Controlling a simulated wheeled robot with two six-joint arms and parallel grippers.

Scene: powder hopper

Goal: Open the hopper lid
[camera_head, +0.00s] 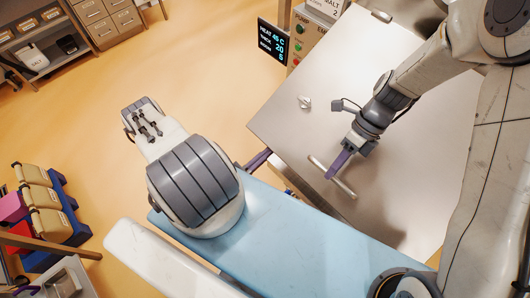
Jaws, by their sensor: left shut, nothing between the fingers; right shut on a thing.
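The hopper lid (290,125) is a wide, smooth grey metal panel at the right of the head view. A pale bar handle (347,189) is on it near its front edge. My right gripper (332,174), with purple fingers, reaches down from the upper right and is shut on the handle. My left gripper (258,160) shows only as a purple part beyond my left arm, by the lid's left front edge. It is shut and empty, apart from the handle. My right arm covers the lid's right part. I cannot tell whether the lid is raised at all.
A dark display (272,43) and a button panel (303,40) stand at the lid's far left corner. Stacked bins (42,196) are at far left, drawers (105,18) at the back. Floor between is clear.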

